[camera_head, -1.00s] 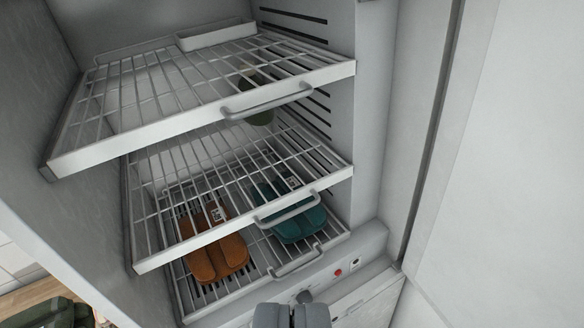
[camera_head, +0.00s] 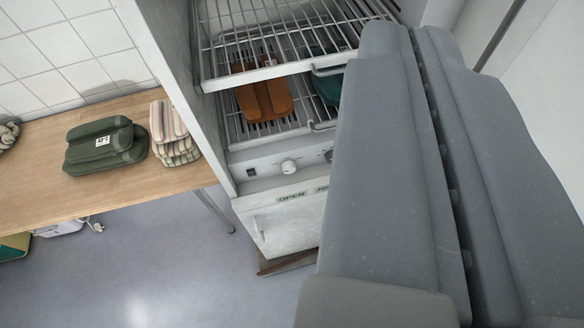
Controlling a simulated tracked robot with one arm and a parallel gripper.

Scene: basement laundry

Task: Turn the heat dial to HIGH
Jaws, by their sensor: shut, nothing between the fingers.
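A white round dial (camera_head: 289,167) sits on the grey control panel (camera_head: 266,160) below the cabinet's shelves. Its pointer and any HIGH mark are too small to read. A small dark square (camera_head: 251,172) is left of the dial, and another dark panel part (camera_head: 330,155) shows to its right, partly cut off by my gripper. My gripper (camera_head: 408,32) is shut and empty. It fills the right of the view close to the camera, apart from the dial.
Wire shelves (camera_head: 270,75) hold orange slippers (camera_head: 264,101) and a partly hidden teal pair (camera_head: 326,88). A flap marked OPEN (camera_head: 275,225) is below the panel. A wooden table (camera_head: 60,195) at left holds a green bundle (camera_head: 105,145) and striped cloths (camera_head: 172,135).

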